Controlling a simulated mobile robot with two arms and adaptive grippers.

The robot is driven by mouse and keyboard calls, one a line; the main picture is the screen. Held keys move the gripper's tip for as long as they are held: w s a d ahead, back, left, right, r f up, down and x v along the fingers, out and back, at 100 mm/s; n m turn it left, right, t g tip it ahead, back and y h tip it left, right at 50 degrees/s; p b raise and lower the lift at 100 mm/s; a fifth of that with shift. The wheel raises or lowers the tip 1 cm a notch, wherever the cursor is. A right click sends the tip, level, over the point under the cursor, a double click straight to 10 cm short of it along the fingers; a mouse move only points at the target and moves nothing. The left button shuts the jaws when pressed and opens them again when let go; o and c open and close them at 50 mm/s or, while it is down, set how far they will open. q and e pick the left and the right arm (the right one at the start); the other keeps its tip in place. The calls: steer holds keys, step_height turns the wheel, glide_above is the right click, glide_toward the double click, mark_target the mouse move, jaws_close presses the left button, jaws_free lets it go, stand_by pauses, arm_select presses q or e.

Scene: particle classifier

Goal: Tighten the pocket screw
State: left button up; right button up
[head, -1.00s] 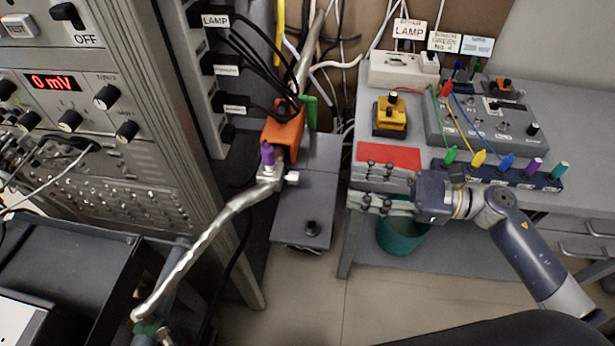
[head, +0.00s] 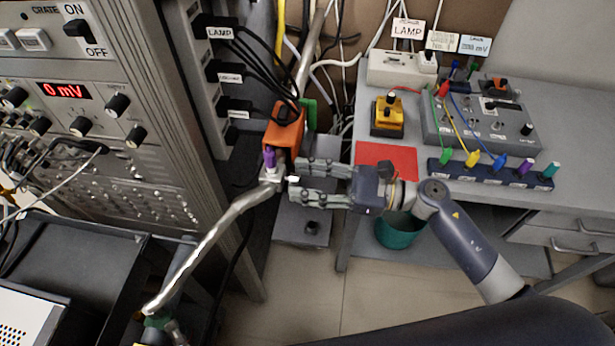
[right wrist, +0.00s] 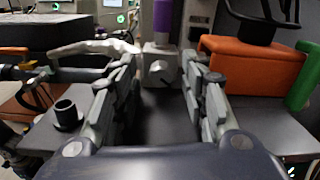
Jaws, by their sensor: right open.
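The pocket screw (right wrist: 160,70) is a small silver knob on the front of a metal block (right wrist: 158,56) with a purple top. In the head view the block (head: 272,172) sits at the upper end of a bent silver tube (head: 215,232), beside an orange box (head: 284,130). My right gripper (head: 299,180) comes in from the right with its fingers spread, one above and one below the screw's level. In the right wrist view the screw shows between the open fingers, beyond their tips; contact is not visible. My left gripper is not in view.
A grey workbench holds a red sheet (head: 386,160), a yellow switch box (head: 388,116) and a wired control panel (head: 480,122). A teal bin (head: 399,232) stands below. Black cables hang above the orange box. An instrument rack (head: 80,110) stands at the left.

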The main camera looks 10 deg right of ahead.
jaws_close()
steer(key=shift+m, duration=1.5)
jaws_free()
steer(key=shift+d, duration=0.15)
